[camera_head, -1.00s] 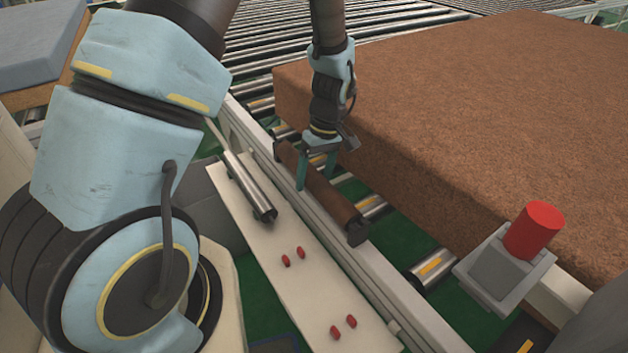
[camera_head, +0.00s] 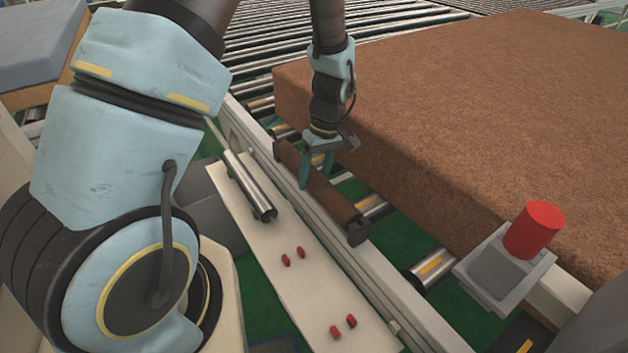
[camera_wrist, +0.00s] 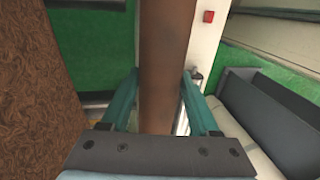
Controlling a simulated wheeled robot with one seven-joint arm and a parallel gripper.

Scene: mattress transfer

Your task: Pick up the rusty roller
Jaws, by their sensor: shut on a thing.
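The rusty roller (camera_head: 334,201) is a brown cylinder with dark end pieces, lying along the inner side of the white conveyor rail. My gripper (camera_head: 317,176) is over its middle, with one teal finger on each side. In the wrist view my gripper (camera_wrist: 160,90) has the brown rusty roller (camera_wrist: 163,60) between its fingers, shut on it. The roller runs away from the camera there, and its ends are out of that view. The part behind my fingers is hidden in the head view.
A shiny metal roller (camera_head: 250,186) and several small red pieces (camera_head: 301,252) lie on the white shelf (camera_head: 290,290) left of the rail. A large brown mattress block (camera_head: 450,110) lies on the conveyor at right. A red button (camera_head: 534,230) stands on a grey box at front right.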

